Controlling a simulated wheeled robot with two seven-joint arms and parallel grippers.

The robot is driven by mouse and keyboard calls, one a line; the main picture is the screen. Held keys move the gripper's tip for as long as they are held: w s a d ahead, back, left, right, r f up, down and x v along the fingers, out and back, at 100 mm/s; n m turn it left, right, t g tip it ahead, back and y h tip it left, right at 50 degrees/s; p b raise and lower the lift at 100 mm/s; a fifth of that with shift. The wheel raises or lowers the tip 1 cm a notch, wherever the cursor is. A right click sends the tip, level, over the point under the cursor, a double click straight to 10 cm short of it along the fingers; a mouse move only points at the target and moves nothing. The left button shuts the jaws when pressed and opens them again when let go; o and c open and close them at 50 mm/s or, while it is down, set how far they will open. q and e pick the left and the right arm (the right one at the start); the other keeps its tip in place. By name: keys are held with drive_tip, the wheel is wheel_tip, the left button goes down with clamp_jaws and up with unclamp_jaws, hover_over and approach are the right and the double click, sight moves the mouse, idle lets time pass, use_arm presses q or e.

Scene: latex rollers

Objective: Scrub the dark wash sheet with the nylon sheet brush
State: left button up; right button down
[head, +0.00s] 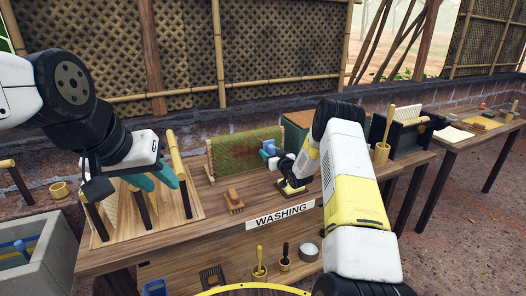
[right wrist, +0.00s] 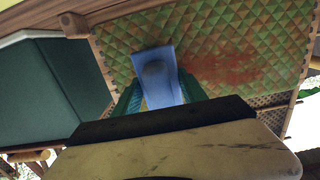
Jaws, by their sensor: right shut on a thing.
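The wash sheet (head: 232,155) is a quilted green-brown panel hung upright on a bamboo frame at the back of the bench. In the right wrist view the sheet (right wrist: 225,40) fills the top, with a reddish-brown stain across its middle. My right gripper (head: 271,155) is shut on the blue brush (head: 268,146), just in front of the sheet's right part. The brush (right wrist: 158,72) sits between the teal fingers left of the stain; I cannot tell if it touches the sheet. My left gripper (head: 157,180) is open and empty over the wooden rack.
A wooden slatted rack (head: 187,206) stands at the bench's left. A brown brush (head: 234,200) lies in front of the sheet. A dark green box (right wrist: 60,85) stands beside the sheet. A WASHING sign (head: 280,216) marks the front edge, and a grey basin (head: 62,262) is at lower left.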

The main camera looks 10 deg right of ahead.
drive_tip(key=shift+d, duration=0.2)
drive_tip(key=shift+a, duration=0.1)
drive_tip(key=shift+s+a+r, duration=0.1)
drive_tip(key=shift+s+a, duration=0.1)
drive_tip(key=shift+a, duration=0.55)
drive_tip(key=shift+s+a, duration=0.15)
drive_tip(key=shift+a, duration=0.6)
drive_tip(key=shift+a, duration=0.1)
drive_tip(key=shift+s+a, duration=0.3)
drive_tip(key=shift+a, duration=0.35)
drive_tip(key=shift+s+a, duration=0.25)
drive_tip(key=shift+a, duration=0.35)
drive_tip(key=shift+s+a, duration=0.15)
drive_tip(key=shift+a, duration=0.4)
drive_tip(key=shift+s+a, duration=0.15)
drive_tip(key=shift+a, duration=0.4)
drive_tip(key=shift+a, duration=0.15)
